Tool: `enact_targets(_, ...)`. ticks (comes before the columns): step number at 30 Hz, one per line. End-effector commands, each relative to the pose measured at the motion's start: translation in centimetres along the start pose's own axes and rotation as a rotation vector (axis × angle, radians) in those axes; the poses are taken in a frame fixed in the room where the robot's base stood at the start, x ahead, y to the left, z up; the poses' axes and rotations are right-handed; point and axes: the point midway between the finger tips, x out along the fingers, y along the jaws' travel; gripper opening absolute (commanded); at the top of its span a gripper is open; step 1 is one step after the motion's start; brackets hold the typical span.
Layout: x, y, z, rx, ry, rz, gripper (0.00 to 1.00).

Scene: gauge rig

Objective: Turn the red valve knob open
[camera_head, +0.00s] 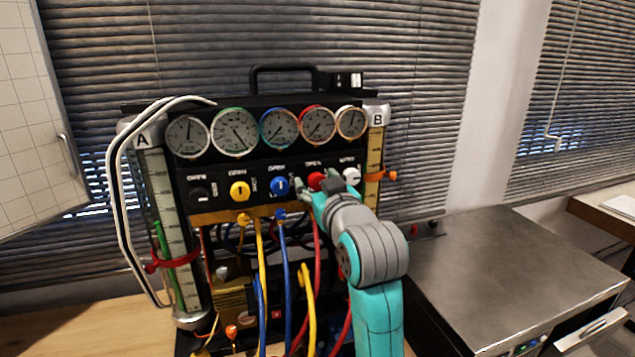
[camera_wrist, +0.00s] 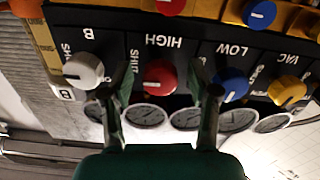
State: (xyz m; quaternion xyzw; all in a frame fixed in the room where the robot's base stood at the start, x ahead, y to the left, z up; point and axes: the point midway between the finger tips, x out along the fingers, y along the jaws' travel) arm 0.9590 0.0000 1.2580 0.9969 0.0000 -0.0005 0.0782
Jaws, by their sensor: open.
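The red valve knob (camera_head: 316,180) is on the black front panel of the gauge rig, below the row of gauges. In the wrist view the red knob (camera_wrist: 159,77), under the label HIGH, sits between the two spread fingers of my gripper (camera_wrist: 162,85). In the head view my gripper (camera_head: 318,190) reaches up to the panel from the lower right and partly covers the area around the knob. The fingers are open, with a gap visible on both sides of the knob. I cannot tell how far the fingertips are from the panel.
A white knob (camera_wrist: 84,70) and a blue knob (camera_wrist: 230,84) sit close outside the fingers. A yellow knob (camera_head: 239,191) is farther left. Coloured hoses (camera_head: 285,280) hang below the panel. A metal-topped cabinet (camera_head: 500,265) stands to the right.

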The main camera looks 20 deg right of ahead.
Motion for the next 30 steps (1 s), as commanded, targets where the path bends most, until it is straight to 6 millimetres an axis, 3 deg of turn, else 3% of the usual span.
enact_targets(10, 0.41, 0.00, -0.02, 0.000, 0.001, 0.000, 0.60)
enact_targets(18, 0.40, 0.01, -0.01, 0.000, 0.001, 0.000, 0.00)
enact_targets(30, 0.39, 0.00, -0.01, -0.062, 0.001, 0.000, 0.00)
